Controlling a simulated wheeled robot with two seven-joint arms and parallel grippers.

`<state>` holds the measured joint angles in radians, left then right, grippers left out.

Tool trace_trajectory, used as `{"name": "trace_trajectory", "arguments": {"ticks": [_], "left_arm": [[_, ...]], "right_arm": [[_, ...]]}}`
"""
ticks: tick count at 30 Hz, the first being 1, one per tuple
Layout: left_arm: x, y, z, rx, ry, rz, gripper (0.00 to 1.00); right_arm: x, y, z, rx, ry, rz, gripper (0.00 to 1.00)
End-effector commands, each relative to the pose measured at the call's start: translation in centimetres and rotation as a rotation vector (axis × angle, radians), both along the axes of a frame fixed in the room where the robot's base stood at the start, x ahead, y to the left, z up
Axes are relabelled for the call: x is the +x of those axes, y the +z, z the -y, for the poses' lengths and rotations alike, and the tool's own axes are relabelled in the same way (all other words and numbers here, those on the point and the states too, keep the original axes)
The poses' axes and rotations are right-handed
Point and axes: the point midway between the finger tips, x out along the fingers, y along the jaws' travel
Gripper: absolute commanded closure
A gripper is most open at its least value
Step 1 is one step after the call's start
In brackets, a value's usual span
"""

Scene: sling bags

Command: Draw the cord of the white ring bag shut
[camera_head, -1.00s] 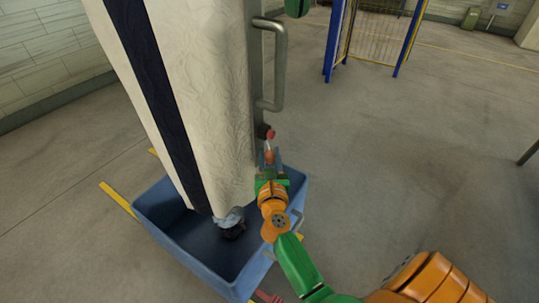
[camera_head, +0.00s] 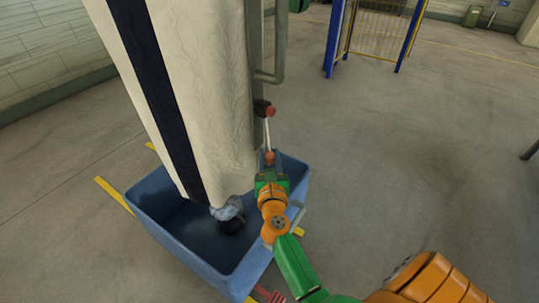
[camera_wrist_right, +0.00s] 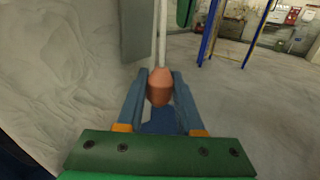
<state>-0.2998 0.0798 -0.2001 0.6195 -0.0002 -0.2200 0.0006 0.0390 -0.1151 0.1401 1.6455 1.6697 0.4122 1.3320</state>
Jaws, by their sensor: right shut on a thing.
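The white bag (camera_head: 205,90) with a dark stripe hangs upright on the left of the head view, its lower end at the blue bin. My right gripper (camera_head: 270,163) is shut on this knob. The right wrist view shows the knob (camera_wrist_right: 159,87) between the two blue fingers, with the cord (camera_wrist_right: 162,40) straight above it. No white ring can be made out. My left gripper is out of view.
The blue bin (camera_head: 172,246) stands below the bag, close to my right gripper. A grey upright handle (camera_head: 281,45) is beside the bag. A blue and yellow frame (camera_head: 335,40) stands farther back.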

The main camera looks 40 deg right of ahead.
Motion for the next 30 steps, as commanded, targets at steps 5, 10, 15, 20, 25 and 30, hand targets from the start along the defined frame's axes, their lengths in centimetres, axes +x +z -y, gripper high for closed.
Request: {"name": "trace_trajectory", "arguments": {"ticks": [5, 10, 15, 20, 25, 30], "left_arm": [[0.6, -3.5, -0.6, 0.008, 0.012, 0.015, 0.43], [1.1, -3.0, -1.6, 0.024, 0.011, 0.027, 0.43], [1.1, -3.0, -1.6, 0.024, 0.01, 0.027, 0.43], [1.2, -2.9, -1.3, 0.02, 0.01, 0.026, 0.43], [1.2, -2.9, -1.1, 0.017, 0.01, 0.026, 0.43], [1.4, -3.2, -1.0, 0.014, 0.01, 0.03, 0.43]], "right_arm": [[-0.1, -4.0, 0.0, 0.004, -0.001, -0.006, 1.0], [-0.1, -3.6, 0.0, 0.004, -0.001, -0.009, 1.0], [-0.1, -3.6, 0.0, 0.004, -0.002, -0.009, 0.48], [-0.1, -3.5, 0.0, 0.002, -0.001, -0.006, 0.34], [0.0, -3.4, 0.0, 0.002, 0.0, -0.003, 0.34], [0.3, -3.4, -0.5, 0.002, 0.001, -0.003, 0.34]]}}
